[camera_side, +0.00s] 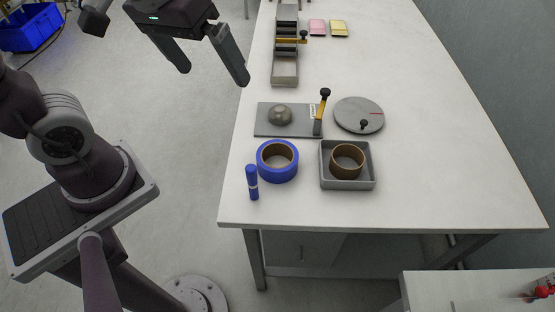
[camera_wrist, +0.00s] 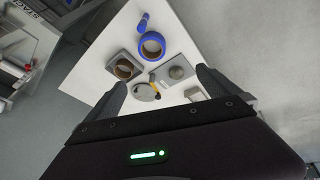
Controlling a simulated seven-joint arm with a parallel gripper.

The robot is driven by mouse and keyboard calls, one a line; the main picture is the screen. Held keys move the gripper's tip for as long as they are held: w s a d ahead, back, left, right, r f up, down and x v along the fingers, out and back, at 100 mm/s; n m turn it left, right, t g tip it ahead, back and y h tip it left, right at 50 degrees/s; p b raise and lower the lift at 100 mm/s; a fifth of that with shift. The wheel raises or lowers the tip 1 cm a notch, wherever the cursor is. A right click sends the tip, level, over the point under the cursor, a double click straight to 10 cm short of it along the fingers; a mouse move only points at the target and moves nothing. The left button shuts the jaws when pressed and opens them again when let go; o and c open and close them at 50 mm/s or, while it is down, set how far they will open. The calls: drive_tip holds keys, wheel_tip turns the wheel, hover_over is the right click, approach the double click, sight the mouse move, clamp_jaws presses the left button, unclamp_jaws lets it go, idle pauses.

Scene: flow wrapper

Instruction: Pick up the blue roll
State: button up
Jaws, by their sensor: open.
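The blue roll (camera_side: 264,171) lies flat on the white table near its front left corner, a thick blue ring around a brown core. It also shows in the wrist view (camera_wrist: 143,50), beyond my fingers. My gripper (camera_side: 215,75) is open and empty, raised up and left of the table in the side view. Its two fingers (camera_wrist: 160,90) point towards the table in the wrist view and are well apart from the roll. A blue marker (camera_side: 252,182) stands or lies just left of the roll; I cannot tell whether they touch.
A grey square tray (camera_side: 325,178) holding a brown ring (camera_side: 347,160) is right of the roll. A grey plate (camera_side: 264,127) with a dome and a yellow lever, and a round grey disc (camera_side: 372,109), lie behind. The table's front right is clear.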

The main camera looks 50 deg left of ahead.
drive_tip(key=w+d+f+n+g, duration=0.15)
drive_tip(key=w+f+n, duration=0.25)
drive_tip(key=w+f, duration=0.45)
drive_tip(key=n+g, duration=0.3)
drive_tip(key=n, duration=0.2)
hover_over(277, 165)
wheel_tip(277, 165, down, 14)
drive_tip(key=shift+n+t, duration=0.25)
drive_tip(key=shift+n, duration=0.05)
wheel_tip(277, 165, down, 8)
drive_tip(key=shift+r, duration=0.15)
drive_tip(key=c, duration=1.2)
wheel_tip(277, 165, up, 10)
drive_tip(key=shift+r, duration=0.1)
drive_tip(key=shift+c, duration=0.2)
